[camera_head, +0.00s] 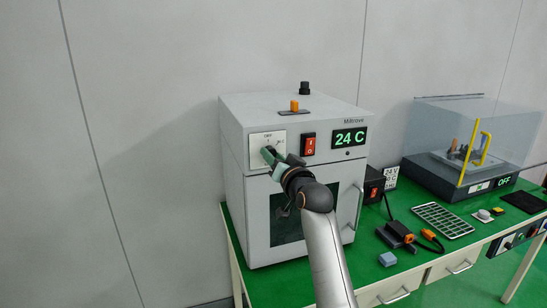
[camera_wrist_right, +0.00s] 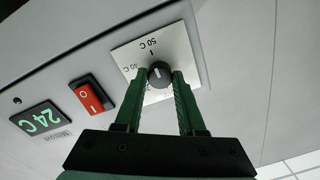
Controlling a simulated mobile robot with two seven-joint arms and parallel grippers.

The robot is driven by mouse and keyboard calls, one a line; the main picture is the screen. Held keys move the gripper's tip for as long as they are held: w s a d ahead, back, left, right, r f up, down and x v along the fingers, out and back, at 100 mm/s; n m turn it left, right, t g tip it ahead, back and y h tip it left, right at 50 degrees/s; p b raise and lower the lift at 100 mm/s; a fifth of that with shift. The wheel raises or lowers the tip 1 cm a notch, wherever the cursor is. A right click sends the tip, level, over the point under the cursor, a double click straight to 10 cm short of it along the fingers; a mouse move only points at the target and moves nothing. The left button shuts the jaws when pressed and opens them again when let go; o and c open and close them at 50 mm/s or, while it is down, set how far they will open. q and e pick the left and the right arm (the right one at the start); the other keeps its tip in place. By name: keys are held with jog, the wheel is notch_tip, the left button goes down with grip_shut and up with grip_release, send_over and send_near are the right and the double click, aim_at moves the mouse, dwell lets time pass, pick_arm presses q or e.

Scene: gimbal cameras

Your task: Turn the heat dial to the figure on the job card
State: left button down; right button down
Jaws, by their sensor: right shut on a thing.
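The heat dial is a small dark round knob (camera_wrist_right: 160,74) on a white scale plate (camera_wrist_right: 178,50) on the front of a grey oven (camera_head: 290,210). My right gripper (camera_head: 269,153) is shut on the knob, one green finger on each side in the right wrist view. The oven's green display (camera_head: 350,138) reads 24 C.
A red rocker switch (camera_head: 308,144) sits between dial and display. An orange-topped knob (camera_head: 294,106) and a black knob (camera_head: 305,88) stand on the oven. The green table (camera_head: 440,262) holds a metal rack (camera_head: 443,220), a clear-covered machine (camera_head: 470,150) and small parts at right.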

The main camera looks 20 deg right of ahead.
jog(key=c, duration=0.5)
grip_release()
jog(key=shift+s, duration=0.1)
